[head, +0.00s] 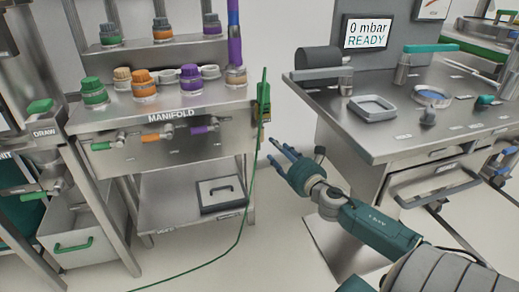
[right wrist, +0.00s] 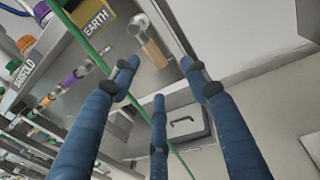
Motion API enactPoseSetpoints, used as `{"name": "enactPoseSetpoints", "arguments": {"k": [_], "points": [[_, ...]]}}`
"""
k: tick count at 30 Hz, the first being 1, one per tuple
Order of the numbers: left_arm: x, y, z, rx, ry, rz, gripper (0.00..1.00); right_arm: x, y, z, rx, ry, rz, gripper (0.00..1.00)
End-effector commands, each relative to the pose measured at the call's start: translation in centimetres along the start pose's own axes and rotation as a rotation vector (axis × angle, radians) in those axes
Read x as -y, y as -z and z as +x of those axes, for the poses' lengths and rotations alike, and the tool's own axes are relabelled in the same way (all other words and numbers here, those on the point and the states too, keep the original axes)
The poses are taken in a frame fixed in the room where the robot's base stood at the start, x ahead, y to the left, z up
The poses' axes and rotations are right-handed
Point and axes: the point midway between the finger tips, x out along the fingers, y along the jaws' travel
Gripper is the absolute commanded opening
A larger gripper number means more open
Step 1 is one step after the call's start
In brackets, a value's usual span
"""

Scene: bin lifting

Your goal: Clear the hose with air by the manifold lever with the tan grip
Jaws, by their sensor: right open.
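The manifold bench (head: 160,130) stands at left in the head view, with a green lever (head: 101,146), an orange lever (head: 146,138) and a purple lever (head: 204,128) on its front. In the right wrist view, a lever with a tan grip (right wrist: 154,52) and a round metal hub sits near the EARTH label (right wrist: 95,15). I cannot make it out in the head view. My right gripper (head: 282,155) is open and empty, its three blue fingers pointing toward the bench's right end. The tan grip appears between the fingers, apart from them. My left gripper is out of view.
A green clamp (head: 263,97) hangs at the bench's right end, its thin green cable (head: 243,215) running to the floor; the cable crosses the right wrist view. A grey case (head: 221,194) lies on the lower shelf. A metal workbench (head: 400,140) with a READY screen (head: 367,33) stands right.

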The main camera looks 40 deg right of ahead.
Motion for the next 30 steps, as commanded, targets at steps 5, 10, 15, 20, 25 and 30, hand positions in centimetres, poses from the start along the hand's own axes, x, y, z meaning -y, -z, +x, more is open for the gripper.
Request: {"name": "enactPoseSetpoints", "arguments": {"k": [5,10,15,20,25,30], "points": [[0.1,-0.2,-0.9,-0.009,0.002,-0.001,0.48,-1.4,-1.9,0.4,0.049,-0.033,-0.102,0.46],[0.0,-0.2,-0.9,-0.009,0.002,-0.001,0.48,-1.4,-2.2,1.9,0.052,-0.032,-0.101,0.46],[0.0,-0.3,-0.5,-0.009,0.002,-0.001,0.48,-1.4,-2.3,4.6,0.052,-0.03,-0.098,0.46],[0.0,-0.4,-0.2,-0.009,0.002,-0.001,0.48,-1.5,-2.3,7.1,0.05,-0.03,-0.097,0.46],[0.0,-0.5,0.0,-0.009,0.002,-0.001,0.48,-1.6,-2.4,9.3,0.049,-0.029,-0.096,0.46],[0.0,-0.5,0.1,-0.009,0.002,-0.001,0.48,-1.6,-2.4,10.5,0.048,-0.03,-0.097,0.46]]}}
